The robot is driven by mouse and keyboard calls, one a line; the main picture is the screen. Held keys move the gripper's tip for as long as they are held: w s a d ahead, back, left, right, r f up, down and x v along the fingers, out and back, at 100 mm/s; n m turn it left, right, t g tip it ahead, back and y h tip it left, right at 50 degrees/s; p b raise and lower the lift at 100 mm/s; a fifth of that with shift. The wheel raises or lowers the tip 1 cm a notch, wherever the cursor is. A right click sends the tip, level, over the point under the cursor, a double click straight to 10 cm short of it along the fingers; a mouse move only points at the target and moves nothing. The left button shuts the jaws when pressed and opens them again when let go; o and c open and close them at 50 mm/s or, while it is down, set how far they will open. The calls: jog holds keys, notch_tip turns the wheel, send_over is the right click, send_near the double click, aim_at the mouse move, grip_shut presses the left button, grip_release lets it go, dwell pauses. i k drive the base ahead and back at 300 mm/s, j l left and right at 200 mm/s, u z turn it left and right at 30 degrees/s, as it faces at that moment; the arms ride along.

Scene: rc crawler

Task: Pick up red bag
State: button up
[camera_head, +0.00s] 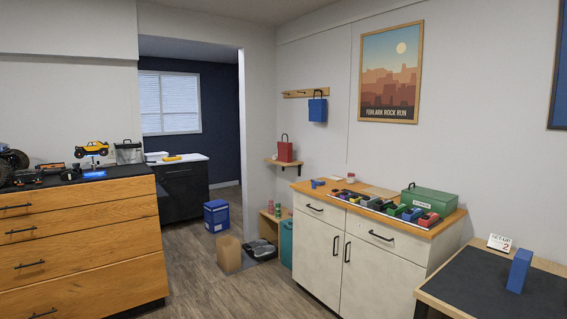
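A small red bag (285,152) with a thin dark loop handle stands upright on a small wooden wall shelf (284,162). The shelf is on the wall just right of the doorway, left of the white cabinet. The bag looks free on its sides and top. A blue bag (317,110) hangs above and to the right of it from a wooden peg rail (305,93). My gripper is not in view.
A white cabinet (320,243) with a wooden top holds a green case and several coloured items. Below the shelf are a low wooden bench, a teal bin (286,243), shoes and a cardboard box (229,254). A wooden drawer unit (80,240) stands left. The floor (205,290) between is clear.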

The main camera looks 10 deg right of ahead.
aim_at(285, 148)
jog(key=i+j+u, duration=0.15)
jog(key=i+u, duration=0.2)
jog(key=i, duration=0.4)
jog(key=i+j+u, duration=0.15)
jog(key=i, duration=3.55)
jog(key=i+z, duration=0.4)
jog(key=i+j+z, duration=0.2)
jog(key=i+z, duration=0.15)
jog(key=i+j+z, duration=0.4)
jog(key=i+l, duration=0.05)
jog(key=l, duration=0.05)
